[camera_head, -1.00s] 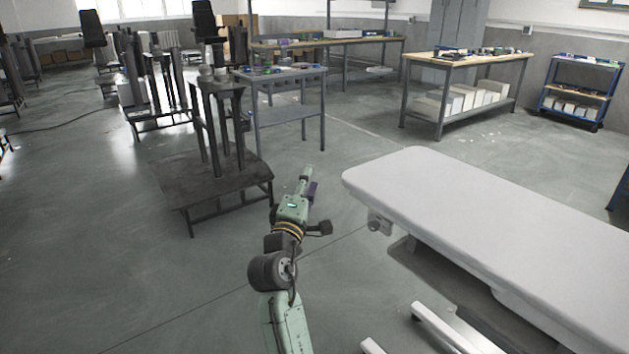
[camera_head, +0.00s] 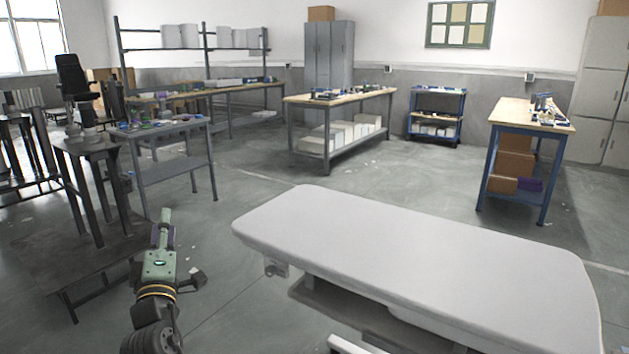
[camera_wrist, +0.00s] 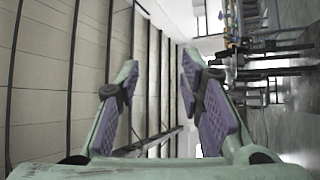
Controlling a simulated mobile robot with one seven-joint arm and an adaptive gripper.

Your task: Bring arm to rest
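My arm shows at the lower left of the head view, stretched forward over the floor beside the padded table. My gripper (camera_head: 165,222) is at its far end, small and seen from behind. In the wrist view my gripper (camera_wrist: 158,95) shows two green fingers with purple pads, spread apart with a clear gap. Nothing is between the fingers. The wrist view lies on its side, with the ceiling at left and the room at right.
A white padded table (camera_head: 420,265) stands just right of my arm. A dark metal platform with columns (camera_head: 85,245) stands to the left. Workbenches (camera_head: 340,98) and a blue cart (camera_head: 437,115) are further back. Open floor (camera_head: 225,225) lies between platform and table.

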